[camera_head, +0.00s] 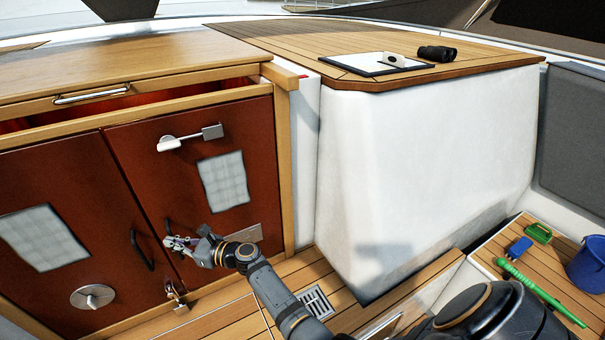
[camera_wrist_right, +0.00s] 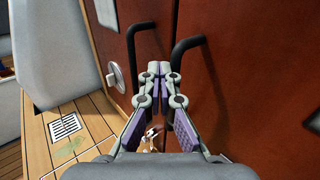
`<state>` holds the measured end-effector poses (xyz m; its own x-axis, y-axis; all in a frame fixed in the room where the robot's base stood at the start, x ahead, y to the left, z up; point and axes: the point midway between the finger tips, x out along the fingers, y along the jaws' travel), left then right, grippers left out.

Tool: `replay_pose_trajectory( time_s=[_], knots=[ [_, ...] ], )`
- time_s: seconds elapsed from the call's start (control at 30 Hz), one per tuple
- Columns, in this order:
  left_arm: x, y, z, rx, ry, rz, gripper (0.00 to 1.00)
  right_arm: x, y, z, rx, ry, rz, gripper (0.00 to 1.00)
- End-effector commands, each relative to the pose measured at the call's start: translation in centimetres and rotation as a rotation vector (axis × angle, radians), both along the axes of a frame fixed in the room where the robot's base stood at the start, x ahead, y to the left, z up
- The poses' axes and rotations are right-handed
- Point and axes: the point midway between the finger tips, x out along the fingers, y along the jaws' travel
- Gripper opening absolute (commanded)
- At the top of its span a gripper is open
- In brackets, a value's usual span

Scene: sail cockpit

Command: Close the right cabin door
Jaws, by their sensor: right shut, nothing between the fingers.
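The right cabin door (camera_head: 239,145) is a red-brown panel with a pale vent grid, a sliding bolt near its top and a dark bar handle. It stands roughly in line with the left door (camera_head: 80,200); I cannot tell whether a small gap remains. My right gripper (camera_head: 175,242) is shut and empty, close in front of the right door by its handle. In the right wrist view the shut fingertips (camera_wrist_right: 159,67) lie between two dark handles, one on the left (camera_wrist_right: 139,42) and one on the right (camera_wrist_right: 186,48). Contact cannot be told. My left gripper is out of view.
A brass latch (camera_head: 176,294) hangs low by the door seam. A wooden counter (camera_head: 130,58) lies above the doors. A white block (camera_head: 420,160) stands to the right. A floor drain (camera_head: 314,302), a green stick (camera_head: 540,291) and a blue bucket (camera_head: 588,265) are also around.

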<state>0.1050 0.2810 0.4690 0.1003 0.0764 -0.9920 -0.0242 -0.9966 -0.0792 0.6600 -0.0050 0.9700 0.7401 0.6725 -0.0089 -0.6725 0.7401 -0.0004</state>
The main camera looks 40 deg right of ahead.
Motion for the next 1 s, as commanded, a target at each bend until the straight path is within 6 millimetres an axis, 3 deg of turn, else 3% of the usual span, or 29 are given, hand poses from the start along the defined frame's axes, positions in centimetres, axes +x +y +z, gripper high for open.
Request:
replay_pose_trajectory(
  time_s=[0.27, 0.7, 1.0],
  knots=[
    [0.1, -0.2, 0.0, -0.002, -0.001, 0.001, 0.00, -1.0, -1.0, -0.1, -0.002, -0.001, -0.002, 0.00],
    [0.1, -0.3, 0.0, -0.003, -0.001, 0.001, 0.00, -8.1, -7.3, 0.0, -0.004, 0.001, -0.001, 0.00],
    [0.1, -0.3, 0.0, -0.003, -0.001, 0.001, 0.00, -9.0, -8.1, 0.1, 0.000, 0.000, 0.001, 0.00]
  ],
)
